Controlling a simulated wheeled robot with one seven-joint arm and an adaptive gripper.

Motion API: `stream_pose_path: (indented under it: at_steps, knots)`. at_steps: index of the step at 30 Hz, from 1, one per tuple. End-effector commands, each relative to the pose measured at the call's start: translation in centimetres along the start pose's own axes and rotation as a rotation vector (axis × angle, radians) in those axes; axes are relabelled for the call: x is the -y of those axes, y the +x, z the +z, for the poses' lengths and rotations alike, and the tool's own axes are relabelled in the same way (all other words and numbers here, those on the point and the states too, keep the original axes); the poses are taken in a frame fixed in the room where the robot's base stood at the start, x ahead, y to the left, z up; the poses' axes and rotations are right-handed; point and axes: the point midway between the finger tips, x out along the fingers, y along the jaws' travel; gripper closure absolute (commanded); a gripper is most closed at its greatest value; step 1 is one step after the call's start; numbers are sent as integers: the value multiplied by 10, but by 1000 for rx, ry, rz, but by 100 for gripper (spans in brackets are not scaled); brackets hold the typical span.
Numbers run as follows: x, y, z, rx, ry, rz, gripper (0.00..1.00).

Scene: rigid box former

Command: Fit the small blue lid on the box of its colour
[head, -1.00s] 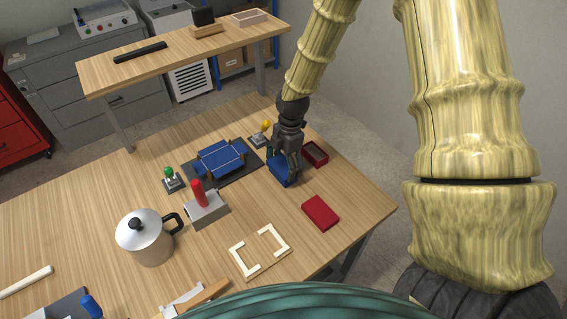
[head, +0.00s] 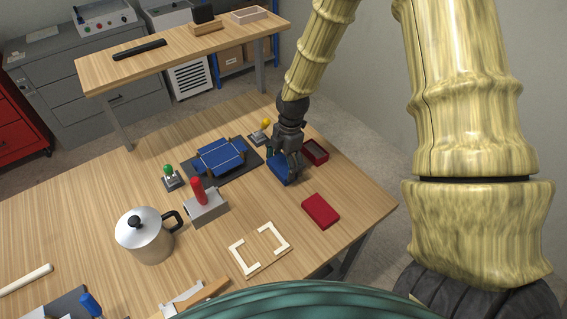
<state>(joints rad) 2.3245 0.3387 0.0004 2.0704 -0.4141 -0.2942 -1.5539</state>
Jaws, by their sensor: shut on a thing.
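My gripper (head: 291,175) is at the right part of the table, pointing down and shut on a small blue piece (head: 281,171), which I take to be the small blue lid. The fingers cover part of it. I cannot tell whether a blue box is under it or whether it touches the table. A larger blue piece (head: 220,157) lies on the dark mat (head: 245,167) of the former, left of my gripper.
An open red box (head: 316,153) stands close right of my gripper, and a red lid (head: 320,210) lies nearer. A red-handled grey block (head: 206,207), a metal pot (head: 143,238) and a cream corner frame (head: 260,249) stand nearer, with a yellow-knobbed switch (head: 260,133) behind.

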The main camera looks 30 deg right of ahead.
Motion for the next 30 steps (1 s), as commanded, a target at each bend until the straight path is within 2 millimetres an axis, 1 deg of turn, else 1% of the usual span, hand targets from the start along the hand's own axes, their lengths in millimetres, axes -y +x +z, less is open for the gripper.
stream_pose_path:
  at_steps: [12,13,14,26,30]
  knots:
    - [0,2,0,0,0,0,28]
    - [0,2,0,0,0,0,6]
    - [0,2,0,0,0,0,0]
    - [0,1,0,0,0,0,0]
    - [-1,-7,0,0,0,3,0]
